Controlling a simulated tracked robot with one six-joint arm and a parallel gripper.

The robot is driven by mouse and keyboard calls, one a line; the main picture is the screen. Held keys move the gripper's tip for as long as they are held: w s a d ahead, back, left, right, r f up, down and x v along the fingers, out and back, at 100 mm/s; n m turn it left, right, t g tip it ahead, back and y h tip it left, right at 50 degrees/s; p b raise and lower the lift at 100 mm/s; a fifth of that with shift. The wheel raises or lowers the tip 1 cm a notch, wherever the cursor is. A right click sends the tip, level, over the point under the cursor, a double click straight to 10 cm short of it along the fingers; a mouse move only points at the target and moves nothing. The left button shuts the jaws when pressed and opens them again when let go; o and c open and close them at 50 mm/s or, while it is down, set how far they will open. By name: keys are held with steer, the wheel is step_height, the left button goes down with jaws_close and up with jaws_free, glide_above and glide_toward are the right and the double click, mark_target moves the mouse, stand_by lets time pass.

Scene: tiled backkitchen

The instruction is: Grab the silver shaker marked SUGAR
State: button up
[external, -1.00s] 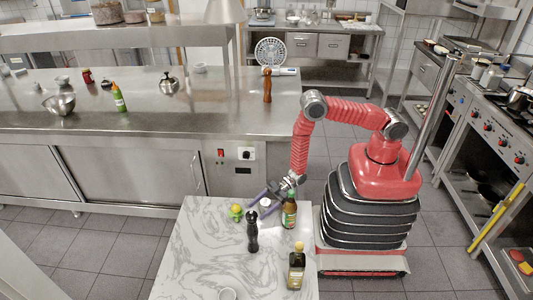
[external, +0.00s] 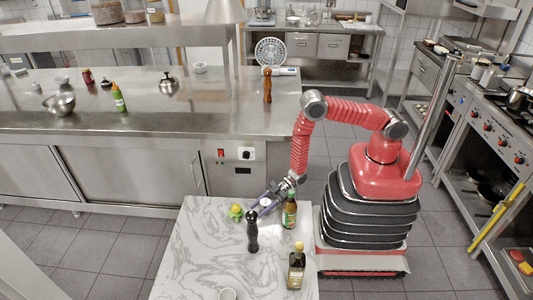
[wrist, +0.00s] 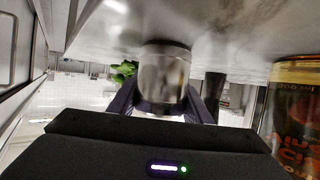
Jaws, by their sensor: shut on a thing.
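The silver shaker (wrist: 163,72) stands between my gripper's fingers in the wrist view, a smooth metal cylinder; no SUGAR lettering is readable there. In the external view the shaker (external: 266,202) is a small pale shape at the back edge of the marble table, mostly hidden by the fingers. My gripper (external: 262,205) reaches low over that edge, with its dark fingers shut on the shaker from both sides. It also shows in the wrist view (wrist: 163,105). I cannot see a gap under the shaker.
A green-labelled brown bottle (external: 289,213) stands close to the right of my gripper. A black mill (external: 252,232) stands in front and a green leafy item with something yellow (external: 236,212) lies left. A dark bottle (external: 296,268) is nearer the front. The table's left (external: 195,265) is clear.

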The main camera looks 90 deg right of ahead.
step_height(320, 180, up, 10)
stand_by(0.9)
